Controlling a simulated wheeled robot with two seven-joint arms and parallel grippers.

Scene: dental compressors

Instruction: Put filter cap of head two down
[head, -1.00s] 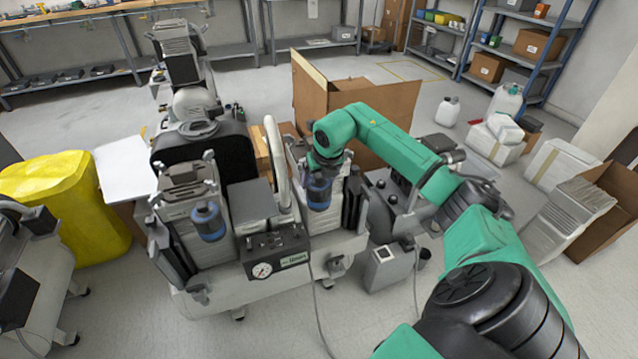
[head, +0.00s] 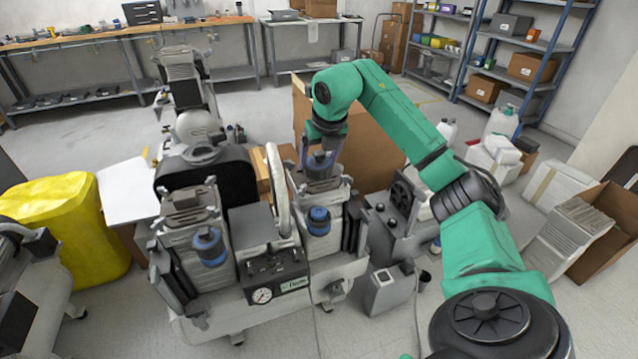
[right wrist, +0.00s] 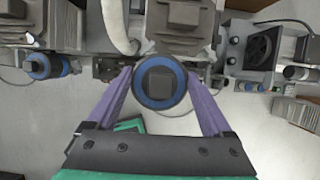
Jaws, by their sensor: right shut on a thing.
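My right gripper (head: 320,150) is above the right-hand compressor head (head: 322,185), its arm reaching in from the right. It is shut on the filter cap (head: 320,162), a dark round cap with a blue rim. In the right wrist view the filter cap (right wrist: 158,82) sits between the purple fingers of the right gripper (right wrist: 160,80). Below it in the head view is the blue-ringed filter (head: 318,221) on the front of that head, apart from the held cap. A similar blue-ringed filter (head: 208,246) is on the left-hand head (head: 190,213). My left gripper is not in view.
A pressure gauge (head: 262,296) is on the front panel between the heads. A curved pale hose (head: 277,190) rises between them. A grey unit (head: 388,290) stands right of the compressor.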

